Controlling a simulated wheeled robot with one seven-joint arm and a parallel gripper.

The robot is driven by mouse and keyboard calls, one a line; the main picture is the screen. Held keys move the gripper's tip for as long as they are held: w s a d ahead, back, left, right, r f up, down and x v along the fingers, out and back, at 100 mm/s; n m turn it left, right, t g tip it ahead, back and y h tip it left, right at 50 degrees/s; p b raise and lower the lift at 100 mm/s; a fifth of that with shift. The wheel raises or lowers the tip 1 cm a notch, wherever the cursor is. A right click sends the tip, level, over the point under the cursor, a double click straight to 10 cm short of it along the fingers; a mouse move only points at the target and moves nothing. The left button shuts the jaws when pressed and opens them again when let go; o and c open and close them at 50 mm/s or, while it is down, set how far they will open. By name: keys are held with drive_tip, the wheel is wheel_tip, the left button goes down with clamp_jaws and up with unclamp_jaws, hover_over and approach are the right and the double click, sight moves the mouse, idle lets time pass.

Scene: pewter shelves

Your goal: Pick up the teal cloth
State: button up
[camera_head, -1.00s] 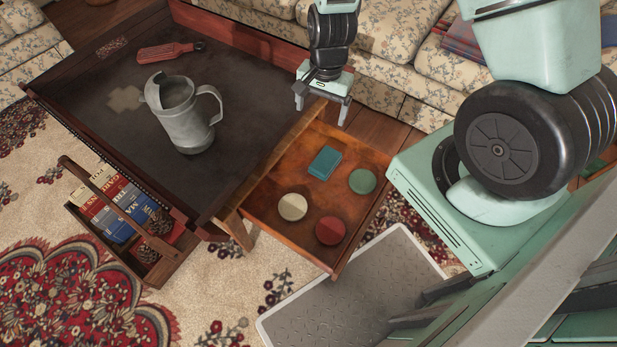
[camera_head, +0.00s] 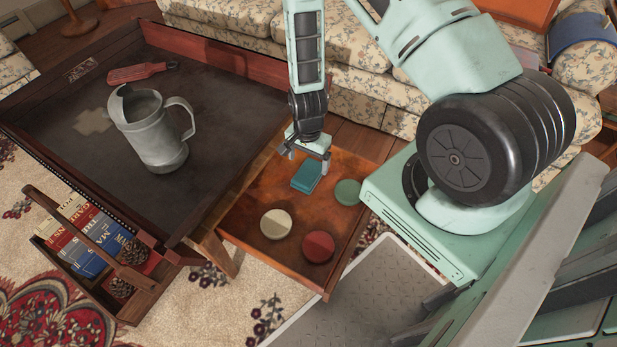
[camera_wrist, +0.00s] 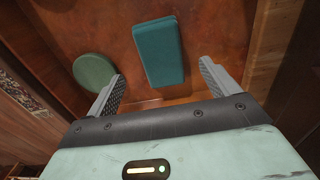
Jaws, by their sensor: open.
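The teal cloth (camera_head: 307,176) is a small folded rectangle lying on a wooden side table (camera_head: 258,198). In the wrist view the teal cloth (camera_wrist: 159,50) lies just ahead of the fingertips, roughly centred between them. My gripper (camera_head: 308,158) is open and empty, above the far edge of the cloth. In the wrist view both fingers of my gripper (camera_wrist: 160,76) are spread wider than the cloth. I cannot tell the exact height of the fingers over the table.
A green disc (camera_head: 347,192), a cream disc (camera_head: 276,224) and a red disc (camera_head: 318,246) lie around the cloth. A metal pitcher (camera_head: 152,135) and a red-handled tool (camera_head: 142,72) are on the large dark table (camera_head: 205,97). A floral sofa (camera_head: 350,90) stands behind.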

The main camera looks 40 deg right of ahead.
sight(309, 172)
drive_tip(key=shift+w+d+f+b, duration=0.1)
drive_tip(key=shift+f+b, duration=0.5)
drive_tip(key=shift+f, duration=0.75)
drive_tip(key=shift+w+d+f+b, duration=0.1)
drive_tip(key=shift+f+b, duration=0.5)
drive_tip(key=shift+f, duration=0.75)
drive_tip(key=c, duration=1.1)
